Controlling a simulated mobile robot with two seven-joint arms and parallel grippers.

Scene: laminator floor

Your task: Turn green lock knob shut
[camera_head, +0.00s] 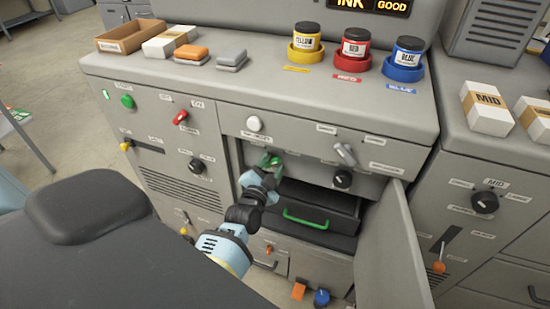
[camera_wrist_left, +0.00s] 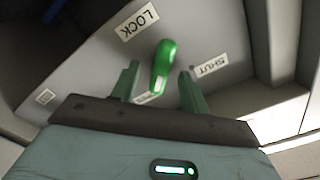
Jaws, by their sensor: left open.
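The green lock knob (camera_wrist_left: 164,62) sits on a grey panel in the left wrist view. Its long handle stands roughly upright in that picture, between the LOCK label (camera_wrist_left: 138,22) at upper left and the SHUT label (camera_wrist_left: 210,68) at right. My left gripper (camera_head: 266,167) is open, with one finger on each side of the knob's lower end. I cannot tell whether either finger touches it. In the head view the knob (camera_head: 270,158) is partly hidden by the gripper. Another small label below the knob is partly covered.
The open cabinet door (camera_head: 391,250) stands to the right of my left arm. Below the panel is a dark drawer with a green handle (camera_head: 306,219). A black knob (camera_head: 342,179) and a grey lever (camera_head: 345,154) sit to the right. Ink jars stand on top.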

